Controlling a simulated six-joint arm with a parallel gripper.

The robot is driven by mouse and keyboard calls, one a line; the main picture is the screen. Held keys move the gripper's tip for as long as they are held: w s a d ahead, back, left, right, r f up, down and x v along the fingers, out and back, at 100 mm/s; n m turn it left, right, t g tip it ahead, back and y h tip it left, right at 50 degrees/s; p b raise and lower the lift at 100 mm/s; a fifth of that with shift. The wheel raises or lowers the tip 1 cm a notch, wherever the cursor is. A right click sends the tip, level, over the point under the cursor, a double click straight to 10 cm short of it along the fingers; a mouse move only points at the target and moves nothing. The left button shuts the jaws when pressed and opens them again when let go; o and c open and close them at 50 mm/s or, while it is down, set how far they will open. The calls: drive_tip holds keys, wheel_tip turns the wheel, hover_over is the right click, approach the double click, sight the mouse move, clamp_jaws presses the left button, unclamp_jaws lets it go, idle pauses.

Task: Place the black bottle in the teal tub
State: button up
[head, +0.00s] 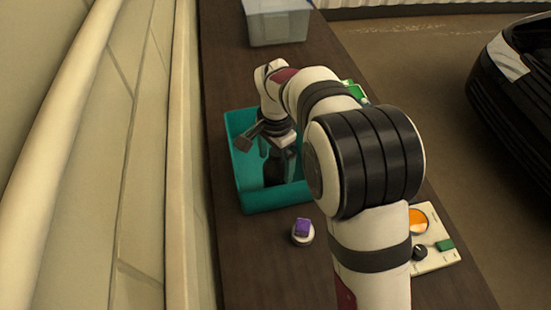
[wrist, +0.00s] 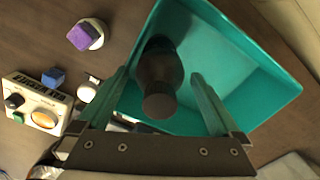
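The teal tub (head: 276,198) stands on the dark bench; it also shows in the wrist view (wrist: 262,85). The black bottle (head: 275,170) is inside the tub and looks upright, with its cap end toward the wrist camera in the wrist view (wrist: 158,75). My gripper (head: 264,146) is over the tub, above the bottle. In the wrist view its two fingers (wrist: 160,72) are spread to either side of the bottle, with a visible gap on each side. The bottle's base is partly hidden.
A purple block (head: 303,226) sits on a small white round piece in front of the tub. A panel (head: 437,262) with an orange dial lies at the right edge. A grey bin (head: 277,25) stands at the back. A wall runs along the left.

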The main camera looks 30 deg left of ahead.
wheel_tip(320, 180, up, 12)
drive_tip(key=shift+f, duration=0.1)
drive_tip(key=shift+d+r, duration=0.1)
drive_tip(key=shift+r, duration=0.2)
drive_tip(key=s+d+r+m, duration=0.1)
drive_tip(key=s+d+r, duration=0.1)
drive_tip(key=d, duration=0.7)
drive_tip(key=s+d+r, duration=0.1)
drive_tip(key=s+d, duration=0.1)
drive_tip(key=d, duration=0.7)
drive_tip(key=s+d+f+y, duration=0.1)
drive_tip(key=s+d+f, duration=0.2)
drive_tip(key=s+d, duration=0.2)
drive_tip(key=s+d+f+m, duration=0.1)
drive_tip(key=s+d+f, duration=0.2)
drive_tip(key=s+d, duration=0.3)
drive_tip(key=s, duration=0.4)
drive_tip(key=shift+d+f+y, duration=0.15)
drive_tip(key=shift+d+y, duration=0.15)
drive_tip(key=shift+y, duration=0.1)
